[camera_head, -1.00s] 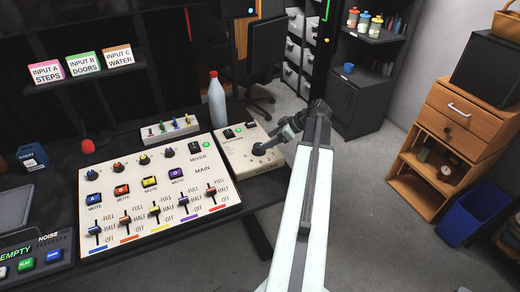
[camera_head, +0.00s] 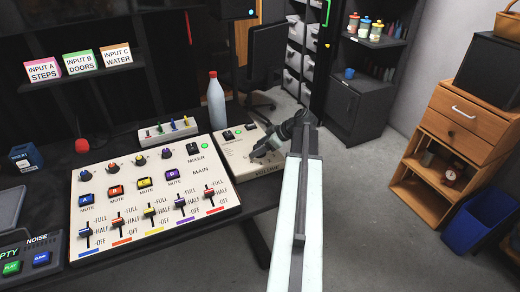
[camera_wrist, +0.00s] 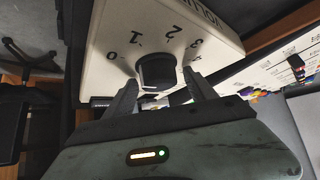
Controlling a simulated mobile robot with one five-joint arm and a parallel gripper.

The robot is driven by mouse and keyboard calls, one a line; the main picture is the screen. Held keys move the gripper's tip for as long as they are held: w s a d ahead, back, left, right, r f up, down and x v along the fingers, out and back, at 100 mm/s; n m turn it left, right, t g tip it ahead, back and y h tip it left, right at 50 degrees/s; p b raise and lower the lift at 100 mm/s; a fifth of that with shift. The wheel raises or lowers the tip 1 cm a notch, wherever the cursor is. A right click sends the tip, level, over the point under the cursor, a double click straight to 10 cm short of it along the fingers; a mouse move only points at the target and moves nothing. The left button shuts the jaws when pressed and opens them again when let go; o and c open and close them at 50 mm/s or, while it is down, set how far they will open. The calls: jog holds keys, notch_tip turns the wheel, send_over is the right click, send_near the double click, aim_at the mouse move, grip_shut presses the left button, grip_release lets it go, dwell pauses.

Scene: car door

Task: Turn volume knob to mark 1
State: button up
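The volume knob (camera_wrist: 156,72) is a black round knob on a cream panel (camera_wrist: 100,75) in the wrist view. The numerals 0, 1, 2, 3 and 4 are printed in an arc around its far side. I cannot make out clearly which mark the knob points to. My gripper (camera_wrist: 159,78) is open, with one finger on each side of the knob and visible space at the fingertips. In the head view my gripper (camera_head: 264,149) is over the volume box (camera_head: 236,160) and largely hides the knob.
The mixer panel (camera_head: 120,228) with several sliders and buttons lies left of the volume box. A white bottle (camera_head: 216,102) stands behind the box. A small cable box (camera_head: 168,131) is behind the mixer. Open floor (camera_head: 370,220) lies to the right.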

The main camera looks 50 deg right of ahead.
jog(key=c, duration=1)
jog(key=shift+d, duration=0.15)
jog(key=shift+c, duration=0.6)
jog(key=shift+a+m+h, duration=0.2)
jog(key=shift+m+h, duration=0.1)
jog(key=shift+s+a+m+t+h, duration=0.1)
jog(key=shift+m+t+h, duration=0.2)
jog(key=shift+m+h, duration=2.1)
jog(key=shift+m, duration=0.7)
